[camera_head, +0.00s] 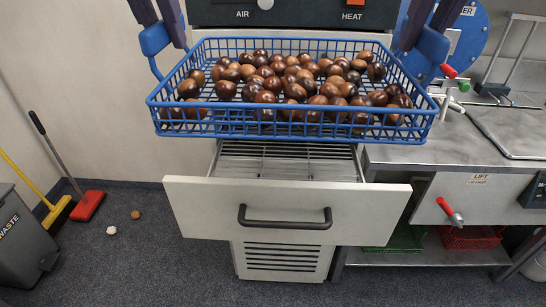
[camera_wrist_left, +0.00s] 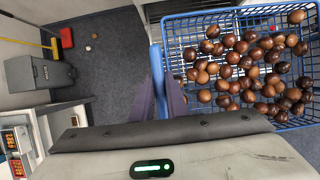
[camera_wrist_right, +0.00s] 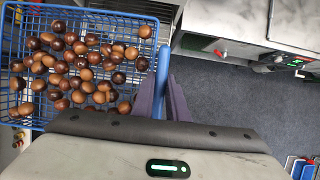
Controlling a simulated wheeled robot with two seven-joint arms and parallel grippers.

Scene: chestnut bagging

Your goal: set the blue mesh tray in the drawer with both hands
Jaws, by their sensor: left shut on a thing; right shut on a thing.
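The blue mesh tray (camera_head: 290,130) is full of brown chestnuts and is held level in the air above the open drawer (camera_head: 285,208). The drawer has a pale front with a dark handle and a wire rack inside. My left gripper (camera_head: 165,35) is shut on the tray's left handle; it also shows in the left wrist view (camera_wrist_left: 163,85). My right gripper (camera_head: 430,40) is shut on the tray's right handle; it also shows in the right wrist view (camera_wrist_right: 162,85). The tray hides the back of the drawer.
A steel counter (camera_head: 440,150) with a red-handled valve stands right of the drawer. Green and red baskets (camera_head: 470,238) sit on the shelf below.

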